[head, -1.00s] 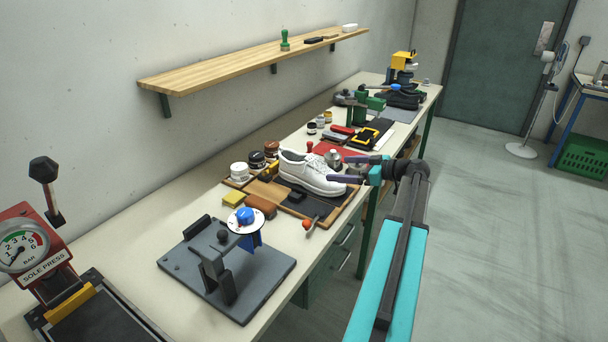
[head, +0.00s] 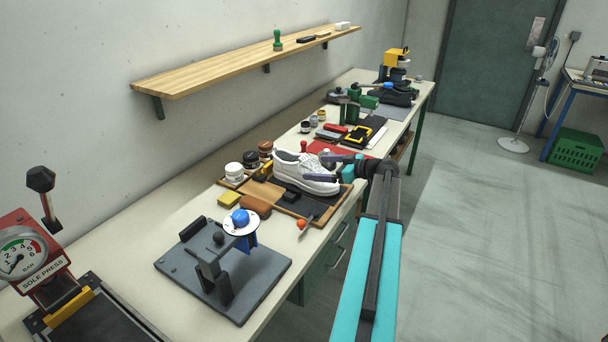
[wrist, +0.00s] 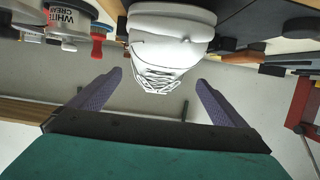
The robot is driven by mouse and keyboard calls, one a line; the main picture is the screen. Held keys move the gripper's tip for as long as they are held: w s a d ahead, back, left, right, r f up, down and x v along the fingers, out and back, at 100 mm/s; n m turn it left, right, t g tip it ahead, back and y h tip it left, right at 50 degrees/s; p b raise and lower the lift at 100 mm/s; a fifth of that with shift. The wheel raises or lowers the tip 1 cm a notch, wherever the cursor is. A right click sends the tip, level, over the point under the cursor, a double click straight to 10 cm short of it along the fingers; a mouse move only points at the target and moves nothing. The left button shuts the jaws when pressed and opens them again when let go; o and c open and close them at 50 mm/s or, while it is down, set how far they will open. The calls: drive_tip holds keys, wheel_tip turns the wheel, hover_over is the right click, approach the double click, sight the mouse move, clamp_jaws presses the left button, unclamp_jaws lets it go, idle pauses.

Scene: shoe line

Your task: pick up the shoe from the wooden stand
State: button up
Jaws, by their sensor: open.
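The white lace-up shoe (head: 291,168) sits on the wood-edged stand with a dark top (head: 320,209) in the middle of the bench. Its toe points right, toward my gripper. My gripper (head: 316,168) is open, with its purple fingers at the toe end and overlapping the shoe in the head view. In the wrist view the shoe (wrist: 170,35) hangs upside down in the picture, its laces facing the space between the fingertips (wrist: 159,77). I cannot tell whether the fingers touch it.
Jars (head: 265,150) stand behind the shoe, with a yellow sponge (head: 229,201) and brown brush (head: 256,206) to its left. An orange-tipped tool (head: 302,224) lies at the stand's front. A grey fixture (head: 222,268) stands nearer. The wall shelf (head: 240,65) is above.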

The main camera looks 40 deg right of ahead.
sight(317, 166)
drive_tip(key=shift+x, duration=0.9)
drive_tip(key=shift+w, duration=0.1)
drive_tip(key=shift+p+x, duration=0.95)
drive_tip(key=shift+p, duration=0.05)
drive_tip(key=shift+p+x, duration=0.7)
drive_tip(key=shift+x, duration=0.85)
drive_tip(key=c, duration=1.4)
